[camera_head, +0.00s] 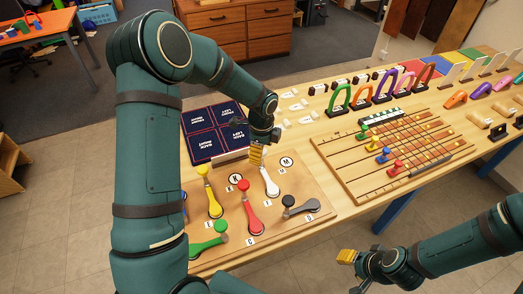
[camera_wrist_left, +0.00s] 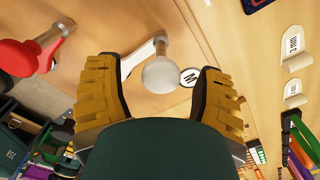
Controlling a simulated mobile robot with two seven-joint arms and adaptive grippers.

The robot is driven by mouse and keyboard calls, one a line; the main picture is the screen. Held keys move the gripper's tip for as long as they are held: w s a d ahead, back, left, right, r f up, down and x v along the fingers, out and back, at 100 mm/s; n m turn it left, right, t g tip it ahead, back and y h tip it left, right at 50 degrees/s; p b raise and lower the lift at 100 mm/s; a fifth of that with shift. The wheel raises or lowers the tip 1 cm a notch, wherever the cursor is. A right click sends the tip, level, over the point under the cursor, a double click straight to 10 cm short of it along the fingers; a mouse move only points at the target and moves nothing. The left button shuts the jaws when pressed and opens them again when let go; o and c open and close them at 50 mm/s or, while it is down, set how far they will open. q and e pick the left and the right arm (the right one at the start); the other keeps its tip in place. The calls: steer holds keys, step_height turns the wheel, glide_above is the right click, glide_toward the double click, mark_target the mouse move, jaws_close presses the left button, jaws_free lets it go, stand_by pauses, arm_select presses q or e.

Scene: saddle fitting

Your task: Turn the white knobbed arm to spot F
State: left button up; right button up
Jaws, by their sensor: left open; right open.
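The white knobbed arm (camera_head: 271,183) lies on the wooden board, its knob end pointing up toward my left gripper. In the left wrist view its round white knob (camera_wrist_left: 159,74) sits between the yellow fingers, with a gap on both sides. My left gripper (camera_head: 257,156) is open, over the knob end, and partly hides it in the head view. A round spot marked M (camera_head: 286,161) is just right of the white arm; a round spot marked K (camera_head: 236,179) is to its left. I cannot make out a spot F. My right gripper (camera_head: 347,257) is open and empty at the front right, off the board.
Red (camera_head: 247,209), yellow (camera_head: 211,196), green (camera_head: 209,241) and grey (camera_head: 300,207) knobbed arms share the board (camera_head: 317,217). A slotted board with coloured pegs (camera_head: 398,147) is to the right. My left forearm hides the board's left side.

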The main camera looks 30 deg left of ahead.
arm_select(q)
step_height(320, 180, up, 12)
stand_by(0.5)
stand_by(0.4)
